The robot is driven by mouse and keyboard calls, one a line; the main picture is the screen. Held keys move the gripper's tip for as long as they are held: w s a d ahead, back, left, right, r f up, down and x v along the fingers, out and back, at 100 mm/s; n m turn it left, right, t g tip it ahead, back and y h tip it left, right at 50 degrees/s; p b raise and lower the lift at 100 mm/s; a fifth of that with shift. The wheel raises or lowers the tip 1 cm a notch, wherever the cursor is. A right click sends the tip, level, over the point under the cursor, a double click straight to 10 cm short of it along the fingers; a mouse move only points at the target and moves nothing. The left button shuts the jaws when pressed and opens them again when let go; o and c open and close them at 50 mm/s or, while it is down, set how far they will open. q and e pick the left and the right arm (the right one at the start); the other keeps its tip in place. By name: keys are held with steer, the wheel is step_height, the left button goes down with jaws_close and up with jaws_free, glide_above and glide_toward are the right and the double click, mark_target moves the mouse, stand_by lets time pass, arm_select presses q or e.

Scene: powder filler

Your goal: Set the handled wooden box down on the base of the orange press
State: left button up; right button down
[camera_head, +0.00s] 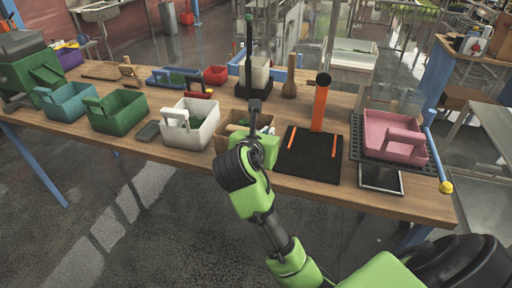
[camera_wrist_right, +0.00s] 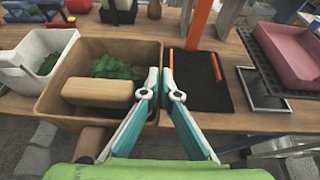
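The handled wooden box (camera_head: 228,118) is by the table's front edge, partly hidden behind my right gripper (camera_head: 255,108). In the right wrist view the brown box (camera_wrist_right: 118,50) has a thick wooden handle and green pieces inside. My right gripper (camera_wrist_right: 161,68) has its fingertips close together at the box's right wall, one finger inside and one outside, shut on that wall. I cannot tell whether the box touches the table. The orange press (camera_head: 319,108) stands just right of it; its black base (camera_head: 312,160) with two orange strips is empty. My left gripper is not in view.
A white bin (camera_head: 192,135) stands close left of the box. A pink bin (camera_head: 395,138) on a dark grate stands right of the press, near a blue lever (camera_head: 438,155). Green (camera_head: 117,115) and teal bins (camera_head: 66,103) are farther left. A wooden bottle-shaped piece (camera_head: 290,82) stands behind.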

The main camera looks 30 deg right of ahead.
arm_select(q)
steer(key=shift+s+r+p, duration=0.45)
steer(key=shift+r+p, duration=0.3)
arm_select(e)
steer(key=shift+w+d+f, duration=1.4)
steer(key=shift+w+f, duration=0.4)
steer(key=shift+f, duration=0.3)
steer(key=shift+w+d+f, duration=1.4)
steer(key=shift+w+f, duration=0.35)
steer(key=shift+f, duration=0.35)
steer(key=shift+w+d+f, duration=1.4)
steer(key=shift+w+f, duration=0.4)
steer(key=shift+f, duration=0.3)
steer(key=shift+f, duration=0.15)
steer(key=c, duration=2.4)
jaws_free()
steer(key=shift+f, duration=0.1)
steer(key=shift+o, duration=0.6)
steer(key=shift+s, duration=0.1)
steer(key=shift+a+r, duration=0.1)
steer(key=shift+r, duration=0.1)
arm_select(q)
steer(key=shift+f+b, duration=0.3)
steer(key=shift+b, duration=0.05)
arm_select(e)
steer(key=v, duration=1.2)
